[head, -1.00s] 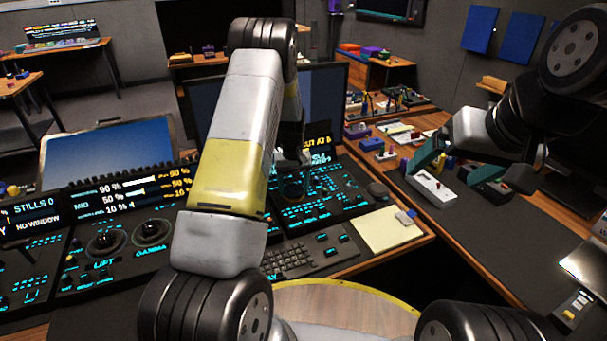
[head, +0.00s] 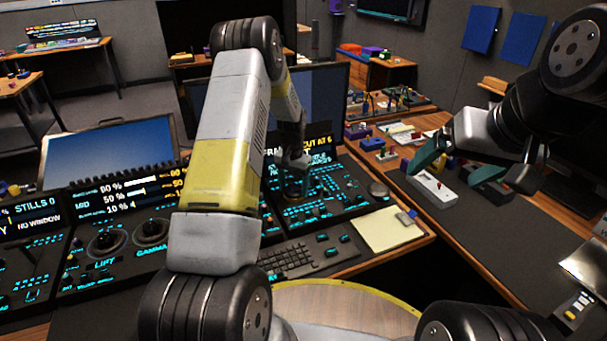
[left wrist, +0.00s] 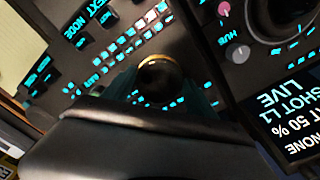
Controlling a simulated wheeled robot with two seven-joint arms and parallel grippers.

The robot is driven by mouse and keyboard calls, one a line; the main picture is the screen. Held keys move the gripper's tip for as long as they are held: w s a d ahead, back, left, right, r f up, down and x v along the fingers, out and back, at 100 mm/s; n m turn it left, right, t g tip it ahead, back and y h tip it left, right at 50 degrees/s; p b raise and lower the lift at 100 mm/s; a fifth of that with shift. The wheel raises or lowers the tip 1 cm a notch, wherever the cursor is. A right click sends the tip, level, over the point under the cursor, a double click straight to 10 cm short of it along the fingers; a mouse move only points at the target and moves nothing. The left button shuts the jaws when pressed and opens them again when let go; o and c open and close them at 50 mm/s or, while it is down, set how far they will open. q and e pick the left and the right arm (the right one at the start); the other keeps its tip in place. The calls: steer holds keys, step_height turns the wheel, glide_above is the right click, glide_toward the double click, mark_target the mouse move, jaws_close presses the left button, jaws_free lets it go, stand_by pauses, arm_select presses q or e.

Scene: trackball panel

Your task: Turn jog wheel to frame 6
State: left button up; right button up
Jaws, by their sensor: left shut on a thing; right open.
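My left gripper (head: 297,188) reaches down onto the console panel, its fingertips small and partly hidden in the head view. In the left wrist view, a dark round knob with a gold rim (left wrist: 160,76) sits between the teal fingers (left wrist: 165,92), and the gripper is shut on it. It appears to be the jog wheel; no mark on it is readable. The screen (head: 318,142) behind shows "CUT AT 6"; my arm hides part of its text, including any current frame number. My right gripper (head: 460,165) is open and empty over the right desk.
Lit keys surround the knob. Another round dark knob (head: 378,189) is at the panel's right end. A keyboard (head: 290,258) and a yellow notepad (head: 388,230) lie in front.

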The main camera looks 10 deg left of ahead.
mark_target(294, 190)
stand_by(0.4)
arm_select(q)
steer(key=o, duration=1.4)
steer(key=shift+c, duration=0.2)
steer(key=shift+r, duration=3.95)
